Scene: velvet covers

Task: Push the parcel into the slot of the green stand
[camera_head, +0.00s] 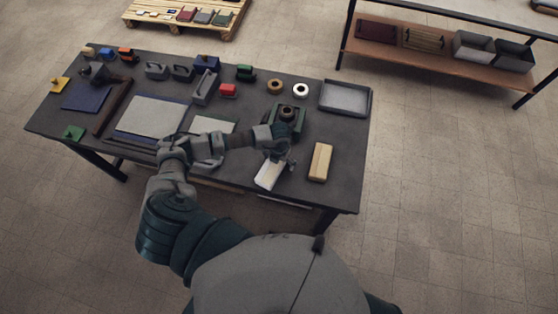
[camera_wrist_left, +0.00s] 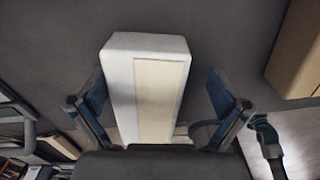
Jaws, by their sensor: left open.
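A white block with a cream strip along its top, which I take to be the parcel (camera_head: 269,175), lies near the front edge of the dark table. In the left wrist view the parcel (camera_wrist_left: 116,75) sits between the two fingers, with gaps visible on both sides. My left gripper (camera_head: 281,156) is open at the parcel's far end. The dark green stand (camera_head: 299,119) is just behind the gripper; the arm partly covers it and its slot is not clear. My right gripper is not in view.
A tan block (camera_head: 320,162) stands close to the right of the parcel, also in the wrist view (camera_wrist_left: 297,50). A grey tray (camera_head: 345,98) is at the table's right end. Rings, a red block (camera_head: 228,90) and other parts lie behind the arm.

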